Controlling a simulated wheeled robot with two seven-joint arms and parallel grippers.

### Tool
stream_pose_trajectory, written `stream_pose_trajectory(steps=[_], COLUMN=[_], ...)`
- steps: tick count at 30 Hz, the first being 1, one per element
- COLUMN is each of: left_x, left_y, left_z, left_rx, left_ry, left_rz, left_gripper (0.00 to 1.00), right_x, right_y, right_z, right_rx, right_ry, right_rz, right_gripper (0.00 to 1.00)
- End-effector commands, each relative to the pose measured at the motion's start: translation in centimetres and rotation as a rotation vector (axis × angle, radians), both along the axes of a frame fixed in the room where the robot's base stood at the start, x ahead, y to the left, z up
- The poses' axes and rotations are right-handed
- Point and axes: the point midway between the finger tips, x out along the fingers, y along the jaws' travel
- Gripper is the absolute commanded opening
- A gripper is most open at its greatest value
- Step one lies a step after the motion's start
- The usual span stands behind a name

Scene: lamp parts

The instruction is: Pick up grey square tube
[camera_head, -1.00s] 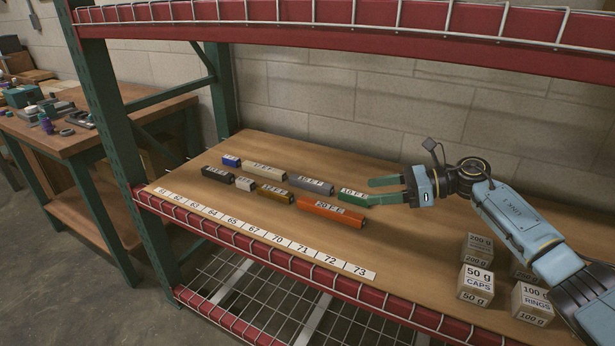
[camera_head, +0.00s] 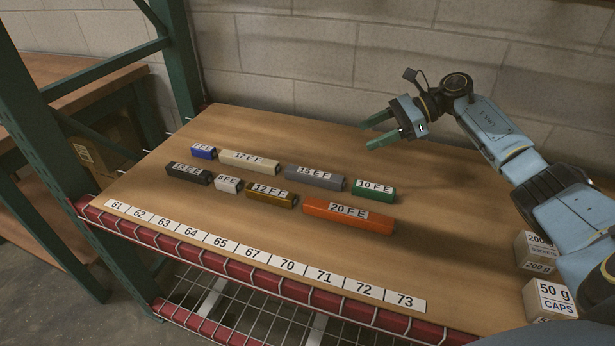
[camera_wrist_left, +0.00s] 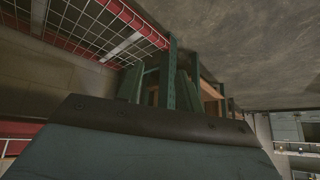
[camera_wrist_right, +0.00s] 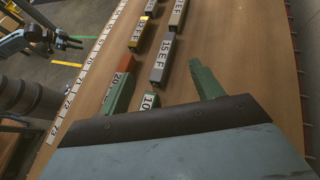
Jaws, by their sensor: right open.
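The grey square tube (camera_head: 315,178), labelled 15 E F, lies on the wooden shelf in the back row, between a beige tube (camera_head: 249,162) and a green tube (camera_head: 373,190). My right gripper (camera_head: 366,137) is open and empty, above the shelf behind and to the right of the grey tube. In the right wrist view the grey tube (camera_wrist_right: 162,60) lies beyond the gap between the spread fingers. In the left wrist view my left gripper (camera_wrist_left: 160,80) has its two fingers apart with nothing between them, away from the tubes near the rack.
The front row holds black (camera_head: 188,173), white (camera_head: 228,184), gold (camera_head: 270,194) and orange (camera_head: 348,215) tubes. A blue tube (camera_head: 203,151) is at the left end. Number labels (camera_head: 268,257) line the front edge. Weight boxes (camera_head: 549,300) stand at right. A green rack post (camera_head: 45,150) is at left.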

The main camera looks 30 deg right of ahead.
Motion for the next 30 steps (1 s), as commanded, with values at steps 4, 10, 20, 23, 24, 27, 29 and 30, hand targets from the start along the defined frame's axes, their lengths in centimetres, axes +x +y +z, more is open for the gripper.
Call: stream_pose_trajectory(steps=[4, 10, 20, 23, 24, 27, 29, 30], left_x=[1.6, 2.7, 3.4, 4.2, 4.5, 5.1, 5.3, 5.5], left_y=[-1.7, -3.6, -4.6, -5.1, -5.3, -5.8, -6.0, -6.1], left_z=[3.4, 9.4, 14.0, 15.2, 15.8, 17.2, 17.9, 18.3], left_rx=[-0.045, -0.108, -0.157, -0.18, -0.19, -0.215, -0.227, -0.234], left_ry=[-0.12, -0.29, -0.443, -0.528, -0.565, -0.655, -0.699, -0.723], left_rz=[-0.012, -0.027, -0.037, -0.046, -0.05, -0.059, -0.063, -0.065], left_gripper=[0.36, 0.36, 0.36, 0.36, 0.36, 0.36, 0.36, 0.36], right_x=[0.0, 0.0, 0.6, 1.3, 1.6, 2.4, 2.7, 2.9], right_y=[0.0, 0.0, 1.2, 2.7, 3.3, 4.8, 5.4, 5.7], right_z=[-2.0, -4.2, -5.7, -6.7, -7.1, -7.9, -8.3, -8.4], right_rx=[0.001, 0.001, 0.003, 0.004, 0.003, 0.003, 0.003, 0.002], right_ry=[0.0, 0.0, -0.001, -0.001, -0.001, -0.001, -0.001, -0.002], right_rz=[0.0, 0.0, 0.002, 0.004, 0.003, 0.003, 0.002, 0.001], right_gripper=[0.65, 0.65, 0.65, 0.65, 0.65, 0.65, 0.65, 0.65])
